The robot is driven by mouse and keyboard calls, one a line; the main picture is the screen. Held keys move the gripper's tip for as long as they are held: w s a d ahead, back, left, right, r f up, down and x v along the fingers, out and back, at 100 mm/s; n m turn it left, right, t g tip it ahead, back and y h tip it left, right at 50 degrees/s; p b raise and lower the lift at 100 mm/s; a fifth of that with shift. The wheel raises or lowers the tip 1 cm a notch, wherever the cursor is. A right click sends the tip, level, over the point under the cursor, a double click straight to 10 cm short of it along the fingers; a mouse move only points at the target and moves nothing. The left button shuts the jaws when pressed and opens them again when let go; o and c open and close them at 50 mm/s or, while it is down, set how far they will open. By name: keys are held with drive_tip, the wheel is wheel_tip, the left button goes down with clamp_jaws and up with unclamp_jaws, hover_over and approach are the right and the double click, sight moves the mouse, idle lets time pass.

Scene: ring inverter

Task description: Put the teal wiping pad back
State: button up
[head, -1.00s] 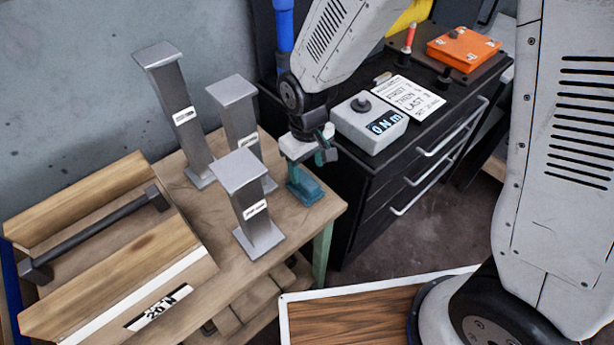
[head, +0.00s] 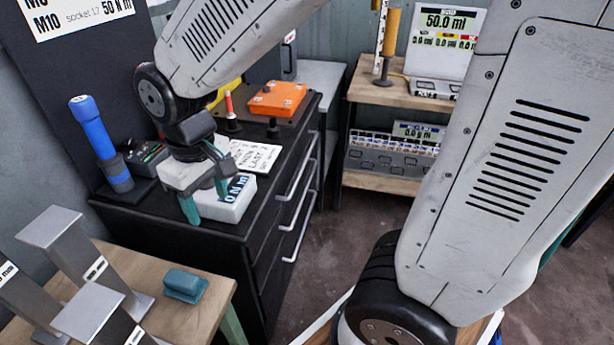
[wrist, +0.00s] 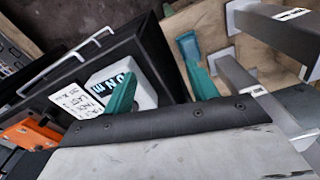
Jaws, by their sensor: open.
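The teal wiping pad (head: 184,285) lies on the wooden table (head: 190,320) near its right end, beside the grey metal posts. It also shows in the wrist view (wrist: 187,46), beyond one finger. My gripper (head: 205,199) is open and empty, its two teal fingers pointing down. In the head view it appears over the black drawer cabinet, in front of the white readout box, apart from the pad.
Grey posts (head: 62,228) stand close to the pad's left. The black cabinet (head: 165,225) carries a blue-handled tool (head: 94,130), a white readout box (head: 237,202) and an orange box (head: 278,98). A shelf (head: 372,90) with instruments stands behind. Floor shows right of the cabinet.

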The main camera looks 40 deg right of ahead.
drive_tip(key=s+d+r+m, duration=0.2)
drive_tip(key=s+d+r, duration=0.2)
drive_tip(key=s, duration=0.3)
drive_tip(key=s+d+r+m, duration=0.2)
drive_tip(key=s+d+r, duration=0.2)
drive_tip(key=s+d, duration=0.3)
drive_tip(key=shift+s+t, duration=0.4)
drive_tip(key=shift+s, duration=0.1)
